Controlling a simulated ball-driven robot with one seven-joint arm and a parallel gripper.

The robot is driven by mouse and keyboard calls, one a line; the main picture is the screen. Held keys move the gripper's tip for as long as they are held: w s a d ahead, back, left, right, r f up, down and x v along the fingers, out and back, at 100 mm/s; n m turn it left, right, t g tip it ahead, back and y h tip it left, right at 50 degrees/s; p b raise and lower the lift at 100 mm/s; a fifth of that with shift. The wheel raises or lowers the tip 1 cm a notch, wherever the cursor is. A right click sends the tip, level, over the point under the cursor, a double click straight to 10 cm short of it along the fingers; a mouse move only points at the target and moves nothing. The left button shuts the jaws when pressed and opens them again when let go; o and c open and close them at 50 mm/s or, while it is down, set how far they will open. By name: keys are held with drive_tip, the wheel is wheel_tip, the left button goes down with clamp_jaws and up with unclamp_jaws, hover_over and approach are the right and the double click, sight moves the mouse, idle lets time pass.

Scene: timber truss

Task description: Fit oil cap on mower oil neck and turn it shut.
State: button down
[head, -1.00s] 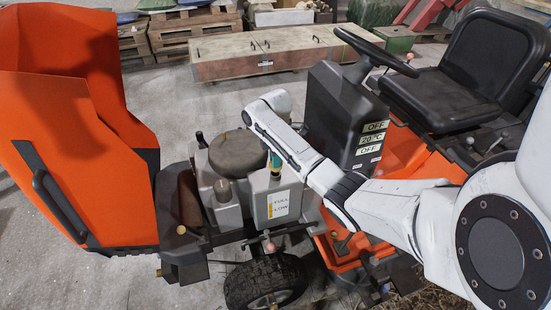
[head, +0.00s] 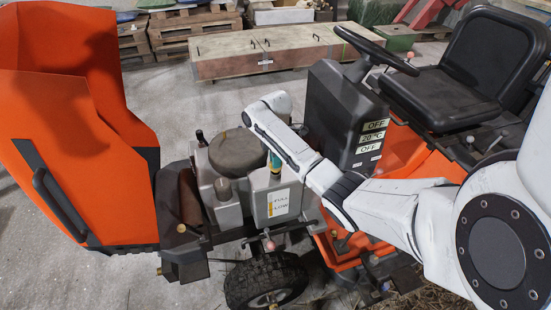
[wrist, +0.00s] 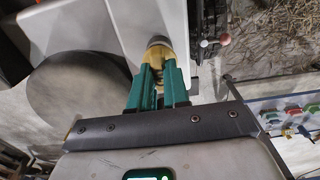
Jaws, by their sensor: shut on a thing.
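The teal fingers of my gripper (wrist: 163,85) are shut on a yellow oil cap (wrist: 162,52) in the wrist view. The cap meets a pale grey rounded part beside the light tank wall. I cannot tell whether that part is the oil neck or whether the cap is seated on it. In the head view my gripper (head: 275,160) points down at the top of the light grey tank (head: 258,190) with the FULL/LOW label. The neck is not clearly visible there. The mower (head: 395,180) stands with its engine bay exposed.
The orange hood (head: 75,120) is tipped up at the left. A round dark engine cover (head: 237,153) sits left of my gripper. The dark console (head: 345,115) and steering wheel (head: 375,45) stand to the right. A long box (head: 260,55) lies behind on open floor.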

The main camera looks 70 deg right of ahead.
drive_tip(key=shift+f+b, duration=0.5)
drive_tip(key=shift+f, duration=0.45)
drive_tip(key=c, duration=0.7)
unclamp_jaws()
drive_tip(key=shift+r, duration=0.1)
drive_tip(key=shift+r, duration=0.15)
drive_tip(key=shift+r+p, duration=2.85)
drive_tip(key=shift+p, duration=0.45)
